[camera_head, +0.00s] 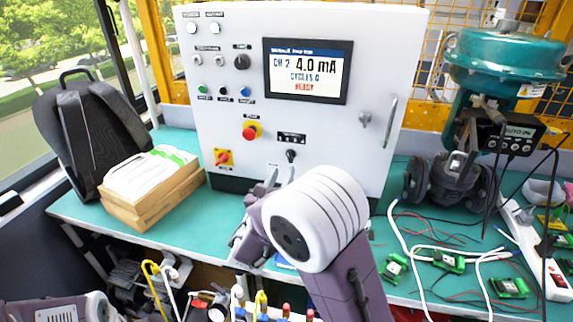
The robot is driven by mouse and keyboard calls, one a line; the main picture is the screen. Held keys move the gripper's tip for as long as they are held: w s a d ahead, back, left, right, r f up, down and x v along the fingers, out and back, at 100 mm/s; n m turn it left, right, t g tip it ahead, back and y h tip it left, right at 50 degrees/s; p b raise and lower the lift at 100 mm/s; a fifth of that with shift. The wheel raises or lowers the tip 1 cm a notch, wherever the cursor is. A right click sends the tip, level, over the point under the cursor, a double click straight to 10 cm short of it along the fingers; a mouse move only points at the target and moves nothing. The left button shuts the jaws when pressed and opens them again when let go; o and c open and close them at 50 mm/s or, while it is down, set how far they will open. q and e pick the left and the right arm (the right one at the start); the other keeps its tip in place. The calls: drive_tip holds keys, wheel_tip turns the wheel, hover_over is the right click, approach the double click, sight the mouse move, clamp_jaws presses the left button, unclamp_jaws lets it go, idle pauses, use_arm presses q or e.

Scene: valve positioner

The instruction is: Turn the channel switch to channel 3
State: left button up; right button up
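The white control panel (215,120) stands on the teal bench. Its screen (306,72) reads CH 2, 4.0 mA, CYCLES 0 and READY. A black rotary switch (291,155) sits low on the panel, under a dark label plate; a larger black knob (242,61) is left of the screen. The labels are too small to read, so I cannot tell which is the channel switch. My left gripper is not in view.
A red emergency button (251,131) and a red-yellow switch (222,157) are left of the lower switch. Cardboard boxes (150,200) and a black backpack (88,130) stand left. A teal valve actuator (505,60), cables and green circuit boards (448,260) occupy the right.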

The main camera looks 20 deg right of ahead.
sight(289, 159)
drive_tip(key=x, duration=0.7)
drive_tip(key=shift+s, duration=0.1)
drive_tip(key=shift+c, duration=0.3)
clamp_jaws()
drive_tip(key=shift+f, duration=0.1)
